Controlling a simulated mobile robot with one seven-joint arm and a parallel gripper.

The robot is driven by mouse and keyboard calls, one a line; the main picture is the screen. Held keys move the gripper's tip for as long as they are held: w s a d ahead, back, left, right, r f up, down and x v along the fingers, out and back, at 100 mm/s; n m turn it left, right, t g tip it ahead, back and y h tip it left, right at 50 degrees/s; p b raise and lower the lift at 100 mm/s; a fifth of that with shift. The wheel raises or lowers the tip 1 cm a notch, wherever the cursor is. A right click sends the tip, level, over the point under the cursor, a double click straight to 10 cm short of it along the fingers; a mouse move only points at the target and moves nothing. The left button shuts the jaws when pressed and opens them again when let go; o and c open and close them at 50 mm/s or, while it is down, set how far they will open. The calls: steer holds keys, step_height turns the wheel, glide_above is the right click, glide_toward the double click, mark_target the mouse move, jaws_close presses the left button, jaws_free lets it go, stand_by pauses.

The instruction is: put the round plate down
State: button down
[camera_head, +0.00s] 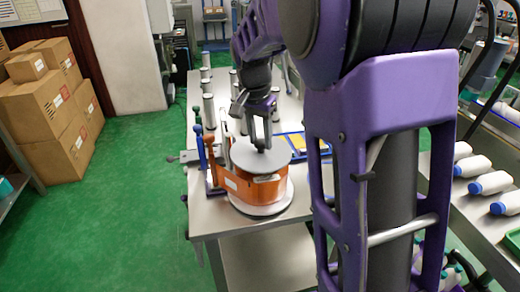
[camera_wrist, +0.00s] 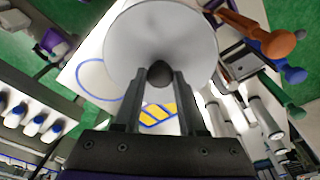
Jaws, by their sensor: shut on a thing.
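The round plate (camera_head: 243,158) is a flat grey disc with a dark knob on top. My gripper (camera_head: 262,140) is shut on that knob and holds the plate level from above. In the head view the plate appears over an orange drum-shaped body (camera_head: 240,188) with a pale round base (camera_head: 265,210); I cannot tell whether it touches the drum. In the wrist view the plate (camera_wrist: 160,30) fills the top middle, with the dark knob between the fingertips of my gripper (camera_wrist: 160,75). The plate hides what lies beneath it there.
The metal table (camera_head: 225,226) carries several upright pale cylinders (camera_head: 208,110) at the back left. Blue and orange handles (camera_head: 209,150) stand close left of the drum. A blue-edged yellow panel (camera_head: 297,143) lies to the right. White bottles (camera_head: 490,182) lie on the right bench.

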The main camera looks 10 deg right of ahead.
mark_target(260, 143)
steer(key=shift+f, duration=1.5)
steer(key=shift+f, duration=0.1)
steer(key=shift+f+b, duration=0.25)
steer(key=shift+b, duration=0.15)
steer(key=shift+c, duration=2.4)
jaws_free()
step_height(260, 143, up, 13)
steer(key=s+a+p, duration=0.1)
steer(key=p, duration=0.1)
steer(key=shift+s+a+f+p, duration=0.15)
steer(key=shift+s+f+p, duration=0.05)
steer(key=shift+p, duration=0.1)
